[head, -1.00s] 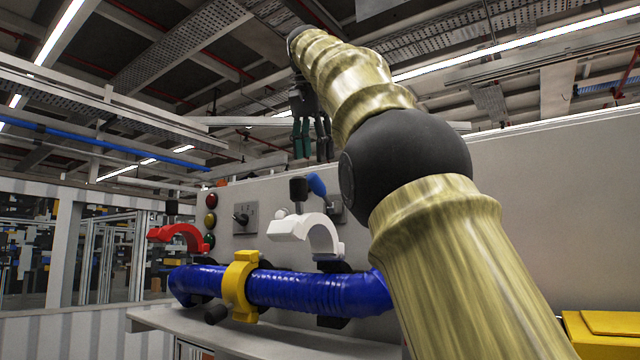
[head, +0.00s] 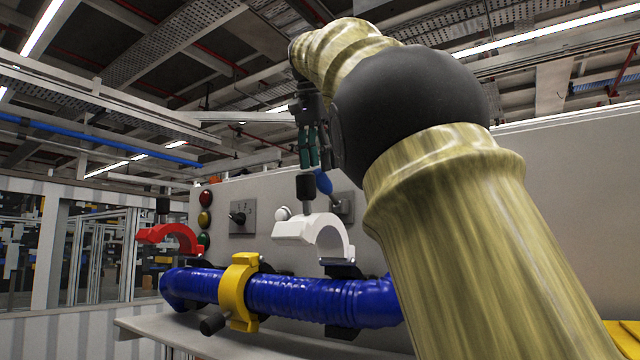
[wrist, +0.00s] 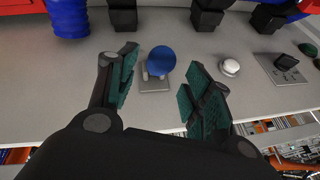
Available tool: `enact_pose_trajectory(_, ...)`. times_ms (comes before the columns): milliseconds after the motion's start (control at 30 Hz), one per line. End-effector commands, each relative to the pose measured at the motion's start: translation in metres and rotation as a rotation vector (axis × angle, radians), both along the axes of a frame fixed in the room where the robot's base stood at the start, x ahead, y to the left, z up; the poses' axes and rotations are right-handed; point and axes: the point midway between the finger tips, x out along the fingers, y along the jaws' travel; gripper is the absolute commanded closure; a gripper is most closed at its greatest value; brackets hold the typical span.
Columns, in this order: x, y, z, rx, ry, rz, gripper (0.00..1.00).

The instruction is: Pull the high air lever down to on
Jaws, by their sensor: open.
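The air lever has a blue handle (head: 324,181) that points up from a small grey plate (head: 344,207) on the panel. In the wrist view its rounded blue end (wrist: 161,59) faces the camera, in front of its plate (wrist: 155,83). My gripper (head: 314,160) is open and empty, pointing down just above the handle in the head view. In the wrist view my gripper's green-padded fingers (wrist: 163,64) stand left and right of the blue end, with clear gaps. I see no contact.
A white clamp (head: 315,232) with a black knob stands close below my gripper. A red clamp (head: 170,237), a yellow clamp (head: 238,290) and a blue hose (head: 300,297) lie along the panel. A rotary switch (head: 238,217) and a white button (wrist: 230,67) are beside the lever.

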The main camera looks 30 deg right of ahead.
Motion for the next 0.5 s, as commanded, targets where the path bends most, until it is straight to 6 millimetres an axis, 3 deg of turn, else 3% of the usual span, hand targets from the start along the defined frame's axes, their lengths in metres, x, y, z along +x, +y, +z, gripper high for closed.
enact_pose_trajectory(200, 0.008, -0.008, -0.026, 0.0, -0.001, 0.001, 0.5)
enact_pose_trajectory(500, 0.018, -0.015, -0.048, -0.001, -0.001, 0.003, 0.5)
